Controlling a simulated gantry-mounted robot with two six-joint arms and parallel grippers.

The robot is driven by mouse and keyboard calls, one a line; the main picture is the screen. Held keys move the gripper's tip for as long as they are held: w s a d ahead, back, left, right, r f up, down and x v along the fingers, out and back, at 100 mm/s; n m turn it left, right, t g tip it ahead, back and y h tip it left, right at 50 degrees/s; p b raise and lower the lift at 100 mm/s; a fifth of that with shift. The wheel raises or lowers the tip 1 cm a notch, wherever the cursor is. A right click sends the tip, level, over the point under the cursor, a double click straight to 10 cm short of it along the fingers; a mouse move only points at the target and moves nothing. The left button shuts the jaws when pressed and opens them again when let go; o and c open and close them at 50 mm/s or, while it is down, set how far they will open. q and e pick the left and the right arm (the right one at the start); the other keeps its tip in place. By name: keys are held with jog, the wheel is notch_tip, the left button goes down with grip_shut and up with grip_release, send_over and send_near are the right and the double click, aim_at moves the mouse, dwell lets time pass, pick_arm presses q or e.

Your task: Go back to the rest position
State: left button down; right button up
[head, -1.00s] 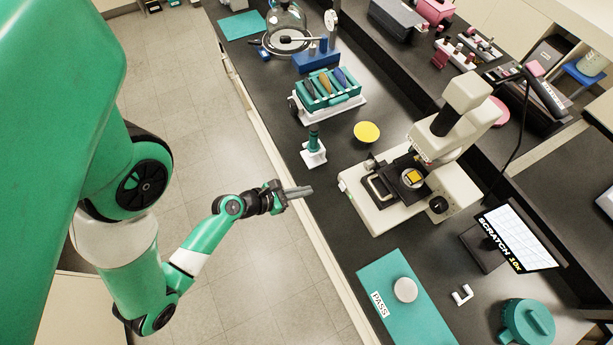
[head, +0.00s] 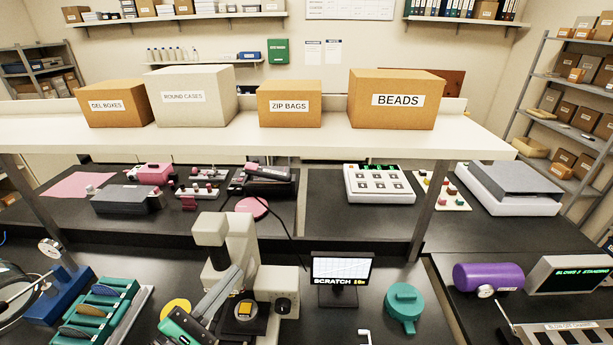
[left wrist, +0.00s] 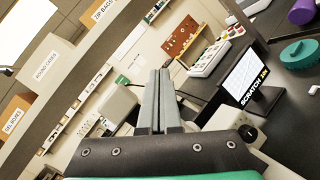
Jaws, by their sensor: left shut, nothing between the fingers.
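My left gripper (head: 234,270) shows at the bottom of the head view, its grey fingers pointing up and in front of the microscope. In the left wrist view its two fingers (left wrist: 159,75) lie together, with nothing between them. The microscope (head: 262,268) is cream-coloured and has a yellow sample (head: 245,309) on its dark stage. My fingers overlap part of it in the picture; I cannot tell how far apart they are. My right gripper is not in view.
A monitor reading SCRATCH (head: 343,268) stands right of the microscope, and a teal lidded pot (head: 404,303) beyond it. A teal rack (head: 95,312) is at left. A shelf (head: 300,138) with labelled boxes crosses above the back bench.

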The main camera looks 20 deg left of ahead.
pick_arm(q)
jog(key=d+r+m+t+h, duration=0.2)
jog(key=d+r+m, duration=0.25)
jog(key=r, duration=0.45)
jog(key=s+d+r+m+t+h, duration=0.15)
jog(key=d+r+m, duration=0.3)
jog(key=r, duration=0.45)
jog(key=d+r+m+t+h, duration=0.1)
jog(key=d+r+m+h, duration=0.2)
jog(key=r+m, duration=0.45)
jog(key=s+a+r+m+t+y+p, duration=0.1)
jog(key=r+m+p, duration=0.4)
jog(key=r, duration=0.6)
jog(key=s+a+r+m+t+y+p, duration=0.1)
jog(key=s+r+m+t+y+p, duration=0.1)
jog(key=r+m+y+p, duration=0.3)
notch_tip(320, 180, up, 7)
jog(key=s+p, duration=0.1)
jog(key=p, duration=0.2)
jog(key=shift+s+a+r+m, duration=0.15)
jog(key=shift+s+m, duration=0.1)
jog(key=shift+m, duration=0.1)
